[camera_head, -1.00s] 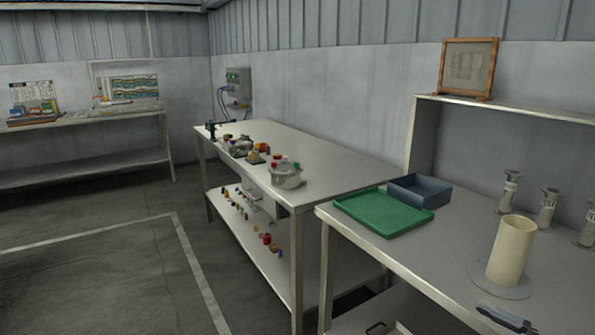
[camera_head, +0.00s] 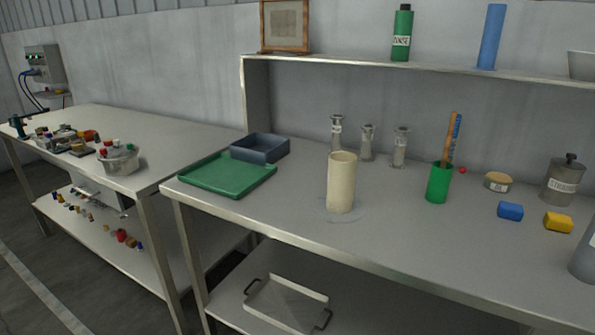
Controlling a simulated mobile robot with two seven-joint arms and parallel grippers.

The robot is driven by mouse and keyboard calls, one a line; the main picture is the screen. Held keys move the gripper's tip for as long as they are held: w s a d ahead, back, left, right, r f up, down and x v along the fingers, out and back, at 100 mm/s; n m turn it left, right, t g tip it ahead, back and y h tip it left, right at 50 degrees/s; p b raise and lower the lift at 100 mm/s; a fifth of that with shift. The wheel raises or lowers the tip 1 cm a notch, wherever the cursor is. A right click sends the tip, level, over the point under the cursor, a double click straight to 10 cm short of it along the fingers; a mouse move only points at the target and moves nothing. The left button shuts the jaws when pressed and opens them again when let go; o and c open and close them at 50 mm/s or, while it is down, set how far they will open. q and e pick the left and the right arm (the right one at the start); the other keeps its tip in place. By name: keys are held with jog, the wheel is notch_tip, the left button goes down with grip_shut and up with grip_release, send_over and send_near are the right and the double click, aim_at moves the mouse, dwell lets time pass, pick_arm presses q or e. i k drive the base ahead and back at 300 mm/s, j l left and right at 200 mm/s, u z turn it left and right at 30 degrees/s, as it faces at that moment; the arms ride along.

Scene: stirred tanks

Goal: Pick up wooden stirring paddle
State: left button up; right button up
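A green cup (camera_head: 438,184) stands upright on the right-hand workbench, right of the cream cylinder. A long orange-brown stick (camera_head: 449,138), which looks like the wooden paddle, stands in the cup and leans slightly right. A blue patterned stick (camera_head: 457,139) stands close beside it in the same cup. The lower ends of both are hidden inside the cup. Neither of my grippers is in view.
A cream cylinder (camera_head: 341,183) stands on a clear round base near the bench's front. A green tray (camera_head: 227,175) and blue-grey bin (camera_head: 260,148) sit left. Blue (camera_head: 510,211) and yellow (camera_head: 558,222) blocks lie right. A shelf (camera_head: 420,70) runs behind.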

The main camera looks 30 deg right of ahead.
aim_at(454, 113)
jog(key=z, duration=1.2)
